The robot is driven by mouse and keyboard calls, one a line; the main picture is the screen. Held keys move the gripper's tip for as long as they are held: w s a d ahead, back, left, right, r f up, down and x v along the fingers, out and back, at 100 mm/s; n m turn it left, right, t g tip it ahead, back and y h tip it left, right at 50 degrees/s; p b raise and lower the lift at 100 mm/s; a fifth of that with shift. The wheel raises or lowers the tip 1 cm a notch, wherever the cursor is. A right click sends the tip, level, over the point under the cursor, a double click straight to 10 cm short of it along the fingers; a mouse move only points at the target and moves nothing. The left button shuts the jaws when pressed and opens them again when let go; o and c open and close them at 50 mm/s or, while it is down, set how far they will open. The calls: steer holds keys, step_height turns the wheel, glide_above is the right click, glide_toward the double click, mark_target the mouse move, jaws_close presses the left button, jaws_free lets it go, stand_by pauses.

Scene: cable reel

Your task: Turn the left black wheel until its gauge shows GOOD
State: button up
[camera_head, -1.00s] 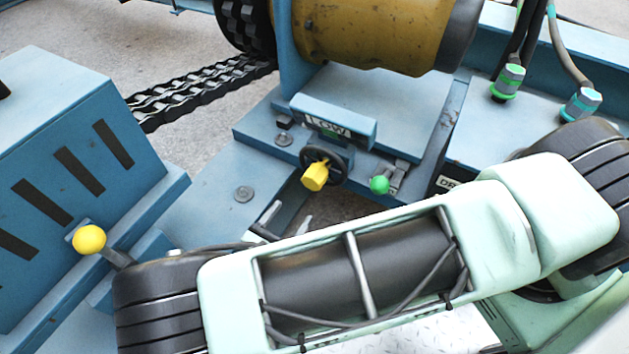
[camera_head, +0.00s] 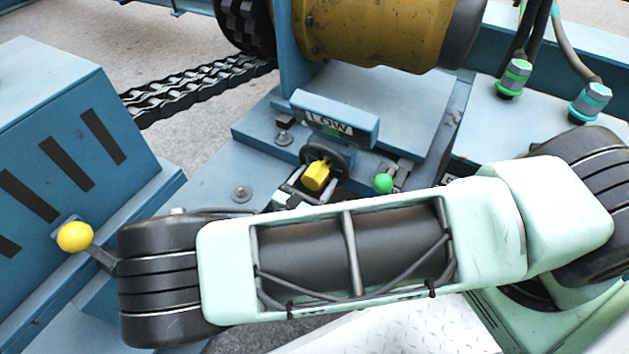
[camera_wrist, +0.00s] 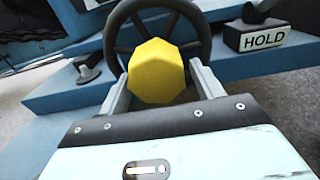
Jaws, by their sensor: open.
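The black wheel (camera_head: 338,157) with a yellow faceted knob (camera_head: 316,176) sits below a blue gauge box whose window (camera_head: 328,122) reads LOW. In the wrist view the black wheel (camera_wrist: 196,27) stands behind the yellow knob (camera_wrist: 156,72). My gripper (camera_wrist: 154,82) is open, with one finger on each side of the knob; I cannot tell whether they touch it. In the head view my gripper (camera_head: 312,182) reaches the knob from below, partly hidden by my arm.
A green-knobbed lever (camera_head: 383,183) stands just right of the wheel. A HOLD label (camera_wrist: 264,39) shows on the right in the wrist view. A yellow-knobbed lever (camera_head: 75,237) is on the left cabinet (camera_head: 60,100). A yellow drum (camera_head: 380,35) is behind.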

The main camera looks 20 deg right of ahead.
steer(key=c, duration=1.4)
steer(key=shift+r+m+p, duration=0.1)
steer(key=shift+m+p, duration=0.2)
steer(key=shift+p, duration=0.05)
steer(key=m+p, duration=0.2)
steer(key=shift+w+a+r+m, duration=0.1)
steer(key=shift+w+m, duration=0.05)
steer(key=shift+m, duration=0.15)
steer(key=shift+w+a+m+p, duration=0.15)
steer(key=shift+m+p, duration=0.55)
steer(key=shift+m, duration=0.55)
steer(key=shift+w+a+m+p, duration=0.1)
steer(key=shift+m+p, duration=0.55)
steer(key=shift+m, duration=0.6)
steer(key=o, duration=1.4)
steer(key=shift+s, duration=0.1)
